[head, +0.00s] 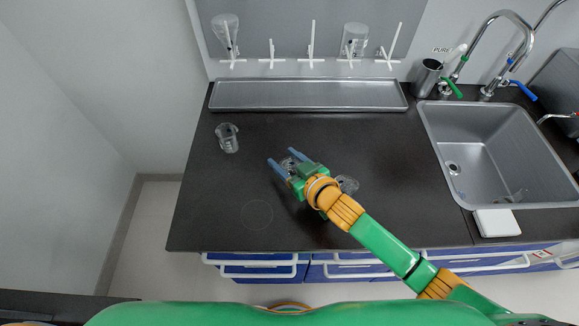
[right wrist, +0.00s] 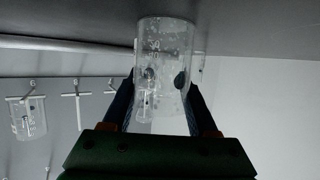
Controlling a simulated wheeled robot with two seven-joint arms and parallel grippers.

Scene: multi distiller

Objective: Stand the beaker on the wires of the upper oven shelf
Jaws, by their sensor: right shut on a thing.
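My right gripper (head: 280,156) is over the left half of the dark counter in the head view. It is shut on a clear glass beaker (head: 289,163), which is partly hidden by the fingers. In the right wrist view the held beaker (right wrist: 165,62) sits between the two dark fingers (right wrist: 160,97), with its far end against or close to the dark surface at the top; I cannot tell if it touches. The oven and its shelves are not in view. My left gripper is not in view.
Another beaker (head: 227,138) stands left of the gripper; a glass piece (head: 347,184) is half hidden beside my right arm. A long metal tray (head: 310,106) lies behind, below a peg rack (head: 311,50) with glassware. A sink (head: 495,150) is at right. The counter's front left is clear.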

